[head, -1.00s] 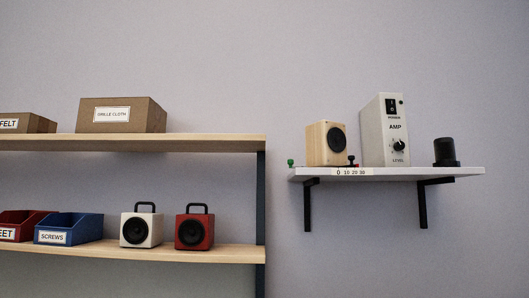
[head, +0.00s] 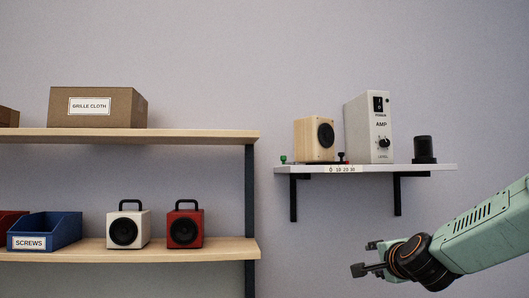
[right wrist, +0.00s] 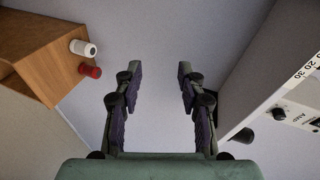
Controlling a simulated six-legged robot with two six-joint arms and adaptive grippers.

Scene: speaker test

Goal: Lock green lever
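A small green knob (head: 283,159), which looks like the green lever, stands at the left end of the white wall shelf (head: 440,169). It is small, and I cannot make out its position or any catch. A scale plate (head: 343,169) is on the shelf's front edge, with a small dark and red part (head: 342,158) just above it. My right gripper (head: 364,257) is below and to the right of the green knob, clear of the shelf. In the right wrist view its fingers (right wrist: 157,76) are apart with nothing between them. My left gripper is not in view.
On the wall shelf stand a wooden speaker (head: 310,140), a white amp (head: 365,130) and a black cylinder (head: 424,149). Dark brackets (head: 293,198) hold it up. The wooden rack (head: 200,250) at left carries a white speaker (head: 124,230), a red speaker (head: 185,228) and bins.

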